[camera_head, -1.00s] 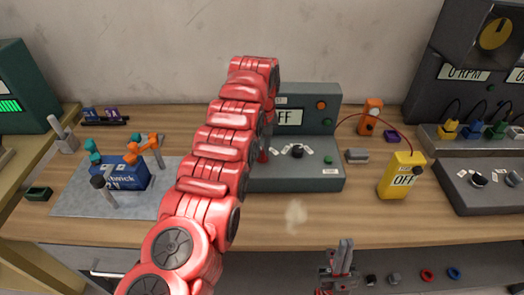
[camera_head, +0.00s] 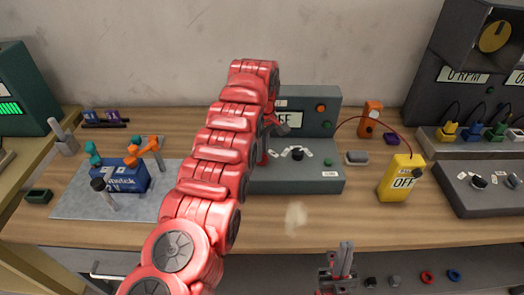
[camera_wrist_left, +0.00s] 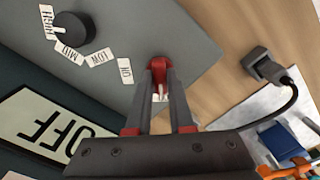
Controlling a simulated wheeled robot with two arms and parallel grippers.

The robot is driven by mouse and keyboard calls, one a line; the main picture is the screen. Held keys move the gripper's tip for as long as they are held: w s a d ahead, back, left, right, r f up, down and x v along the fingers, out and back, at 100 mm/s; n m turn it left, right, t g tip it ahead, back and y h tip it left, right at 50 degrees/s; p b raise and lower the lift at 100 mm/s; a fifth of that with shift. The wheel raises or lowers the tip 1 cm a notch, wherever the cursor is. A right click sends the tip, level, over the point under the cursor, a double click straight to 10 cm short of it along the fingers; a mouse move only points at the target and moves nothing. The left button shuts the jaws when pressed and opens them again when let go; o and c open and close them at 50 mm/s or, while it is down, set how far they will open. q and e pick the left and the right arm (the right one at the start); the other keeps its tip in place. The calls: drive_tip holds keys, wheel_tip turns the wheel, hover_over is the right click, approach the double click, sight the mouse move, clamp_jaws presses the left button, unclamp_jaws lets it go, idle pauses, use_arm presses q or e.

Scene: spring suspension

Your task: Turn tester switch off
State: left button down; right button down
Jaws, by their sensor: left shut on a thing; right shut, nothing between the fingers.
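The tester (camera_head: 300,182) is a grey console on the bench, with a sloped front and an upright back; its display (camera_head: 296,119) reads OFF, partly covered by my left arm. A red switch (camera_wrist_left: 161,66) is on its front panel, near an ON label (camera_wrist_left: 125,70); it also shows beside my arm in the head view (camera_head: 263,157). My left gripper (camera_wrist_left: 160,72) is shut on the red switch; its fingertips hide part of it. The black knob (camera_head: 296,153) has HIGH, MID and LOW labels. My right gripper (camera_head: 340,260) is shut and empty at the bench's front edge.
A yellow meter (camera_head: 401,178) reading OFF stands right of the tester, with an orange device (camera_head: 370,118) behind it. A blue box (camera_head: 122,176) and clamps stand on a grey mat (camera_head: 75,200) at left. The bench front is mostly clear.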

idle(0.3)
use_arm(q)
drive_tip(key=c, duration=0.8)
unclamp_jaws()
wheel_tip(320, 180, up, 5)
drive_tip(key=p, duration=0.2)
drive_tip(key=shift+p, duration=0.4)
wheel_tip(320, 180, up, 12)
drive_tip(key=p, duration=1.2)
drive_tip(key=shift+r+p, duration=0.2)
drive_tip(key=shift+p, duration=0.2)
